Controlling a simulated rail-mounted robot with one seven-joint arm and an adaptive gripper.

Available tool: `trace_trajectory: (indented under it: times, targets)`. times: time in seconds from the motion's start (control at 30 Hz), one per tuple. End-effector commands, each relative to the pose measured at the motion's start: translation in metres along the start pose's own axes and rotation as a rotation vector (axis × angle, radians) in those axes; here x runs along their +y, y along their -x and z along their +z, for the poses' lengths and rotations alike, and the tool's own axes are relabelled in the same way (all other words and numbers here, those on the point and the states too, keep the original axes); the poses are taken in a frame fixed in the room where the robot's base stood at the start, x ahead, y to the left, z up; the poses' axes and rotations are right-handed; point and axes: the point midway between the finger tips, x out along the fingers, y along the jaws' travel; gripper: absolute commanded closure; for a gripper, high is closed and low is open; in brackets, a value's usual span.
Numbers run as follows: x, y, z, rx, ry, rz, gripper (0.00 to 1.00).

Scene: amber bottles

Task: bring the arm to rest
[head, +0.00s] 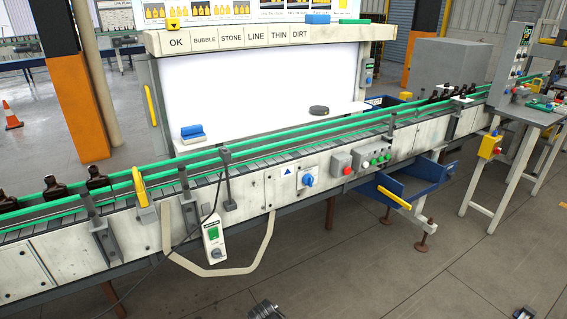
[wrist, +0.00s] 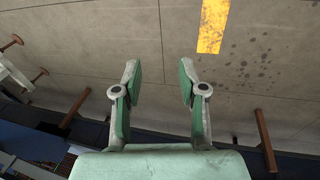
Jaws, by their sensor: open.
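My gripper (wrist: 160,78) shows in the wrist view with its two green-padded fingers apart and nothing between them. Beyond the fingers is bare concrete floor (wrist: 110,30), and the gripper touches nothing that I can see. In the head view I cannot make out the gripper. Dark amber bottles (head: 98,182) stand on the conveyor (head: 240,180) at the far left, and several more (head: 440,96) stand at its right part.
A blue chute (head: 395,190) juts out from the conveyor's front. A green-screened control box (head: 213,238) hangs on a cable. A machine stand (head: 515,115) is at right. In the wrist view, brown posts (wrist: 265,135) flank the gripper. Floor in front is mostly clear.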

Motion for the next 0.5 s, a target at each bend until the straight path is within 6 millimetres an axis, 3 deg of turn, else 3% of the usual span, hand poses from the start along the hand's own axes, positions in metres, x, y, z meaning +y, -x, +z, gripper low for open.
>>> trace_trajectory:
  times: [0.03, 0.2, 0.5]
  targets:
    - [0.005, -0.018, 0.031, -0.071, -0.02, -0.024, 0.59]
    - [0.011, -0.061, 0.12, -0.273, -0.088, -0.114, 0.59]
    - [0.002, -0.102, 0.266, -0.563, -0.269, -0.267, 0.59]
